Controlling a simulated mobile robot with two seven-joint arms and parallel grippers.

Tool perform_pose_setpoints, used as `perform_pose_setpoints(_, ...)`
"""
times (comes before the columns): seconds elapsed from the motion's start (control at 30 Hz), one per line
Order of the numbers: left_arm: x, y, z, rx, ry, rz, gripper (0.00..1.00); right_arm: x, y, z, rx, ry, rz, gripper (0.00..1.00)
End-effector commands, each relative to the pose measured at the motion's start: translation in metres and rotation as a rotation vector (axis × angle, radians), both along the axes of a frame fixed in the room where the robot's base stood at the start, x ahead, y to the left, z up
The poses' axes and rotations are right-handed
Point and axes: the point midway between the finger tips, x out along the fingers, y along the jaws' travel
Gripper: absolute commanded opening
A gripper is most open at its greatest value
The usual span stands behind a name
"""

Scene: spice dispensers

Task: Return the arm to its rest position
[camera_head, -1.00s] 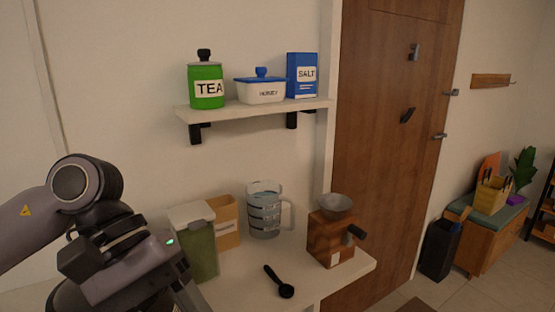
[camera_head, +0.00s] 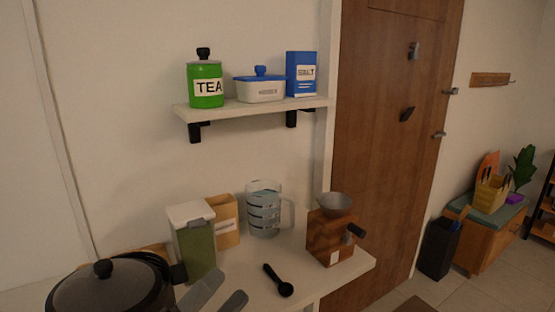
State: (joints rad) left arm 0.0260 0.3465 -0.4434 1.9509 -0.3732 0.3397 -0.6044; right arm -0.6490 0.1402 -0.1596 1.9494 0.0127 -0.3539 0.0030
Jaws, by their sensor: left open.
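My left gripper (camera_head: 231,282) shows only as two grey fingers at the bottom edge, left of centre. The fingers are apart, and I see nothing between them. They are in front of the counter, right of a dark lidded pot (camera_head: 112,290) and left of a black scoop (camera_head: 279,281). The rest of my left arm is out of the picture. My right gripper is not in view.
On the counter stand a green container with a white lid (camera_head: 195,245), a tan box (camera_head: 227,222), a glass measuring jug (camera_head: 263,210) and a wooden grinder (camera_head: 331,238). Above, a shelf (camera_head: 240,109) holds tea, honey and salt containers. A wooden door (camera_head: 385,150) is on the right.

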Motion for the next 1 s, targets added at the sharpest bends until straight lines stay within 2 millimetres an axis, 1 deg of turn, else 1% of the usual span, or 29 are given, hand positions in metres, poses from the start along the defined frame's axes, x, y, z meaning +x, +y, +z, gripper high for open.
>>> perform_pose_setpoints(0.03, 0.003, 0.011, -0.027, -0.065, 0.150, 0.031, 0.58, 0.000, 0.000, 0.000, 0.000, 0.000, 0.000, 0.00)
perform_pose_setpoints(0.07, 0.004, 0.018, -0.042, -0.105, 0.236, 0.050, 0.58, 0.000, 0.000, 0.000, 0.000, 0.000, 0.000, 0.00)
perform_pose_setpoints(0.1, 0.004, 0.027, -0.064, -0.161, 0.354, 0.078, 0.58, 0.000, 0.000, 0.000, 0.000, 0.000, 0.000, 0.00)
perform_pose_setpoints(0.13, 0.003, 0.035, -0.081, -0.204, 0.442, 0.099, 0.58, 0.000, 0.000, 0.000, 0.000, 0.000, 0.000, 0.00)
perform_pose_setpoints(0.17, 0.000, 0.042, -0.099, -0.249, 0.530, 0.122, 0.58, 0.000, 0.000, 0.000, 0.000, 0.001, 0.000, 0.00)
perform_pose_setpoints(0.2, -0.005, 0.051, -0.123, -0.307, 0.645, 0.156, 0.58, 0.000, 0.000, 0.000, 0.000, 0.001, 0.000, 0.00)
perform_pose_setpoints(0.23, -0.010, 0.058, -0.141, -0.352, 0.731, 0.181, 0.58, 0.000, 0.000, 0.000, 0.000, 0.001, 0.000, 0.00)
perform_pose_setpoints(0.27, -0.017, 0.065, -0.160, -0.399, 0.816, 0.208, 0.58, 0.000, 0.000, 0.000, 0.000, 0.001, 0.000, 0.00)
perform_pose_setpoints(0.3, -0.028, 0.074, -0.184, -0.461, 0.926, 0.246, 0.58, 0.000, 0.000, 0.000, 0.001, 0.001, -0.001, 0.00)
perform_pose_setpoints(0.37, -0.047, 0.086, -0.218, -0.551, 1.079, 0.305, 0.58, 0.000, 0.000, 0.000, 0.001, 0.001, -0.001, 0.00)
perform_pose_setpoints(0.4, -0.062, 0.093, -0.238, -0.608, 1.170, 0.343, 0.58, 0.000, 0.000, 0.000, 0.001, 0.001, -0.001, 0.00)
perform_pose_setpoints(0.5, -0.097, 0.106, -0.278, -0.727, 1.355, 0.432, 0.58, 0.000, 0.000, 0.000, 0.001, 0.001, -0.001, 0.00)
perform_pose_setpoints(0.6, -0.122, 0.114, -0.302, -0.808, 1.470, 0.495, 0.58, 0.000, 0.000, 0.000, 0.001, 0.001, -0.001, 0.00)
perform_pose_setpoints(0.7, -0.136, 0.118, -0.314, -0.849, 1.527, 0.530, 0.58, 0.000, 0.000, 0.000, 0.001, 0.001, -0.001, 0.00)
perform_pose_setpoints(0.8, -0.140, 0.119, -0.317, -0.863, 1.542, 0.539, 0.58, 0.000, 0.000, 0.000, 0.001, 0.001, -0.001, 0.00)
perform_pose_setpoints(1.0, -0.140, 0.119, -0.316, -0.859, 1.541, 0.537, 0.58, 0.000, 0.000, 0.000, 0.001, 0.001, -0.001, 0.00)
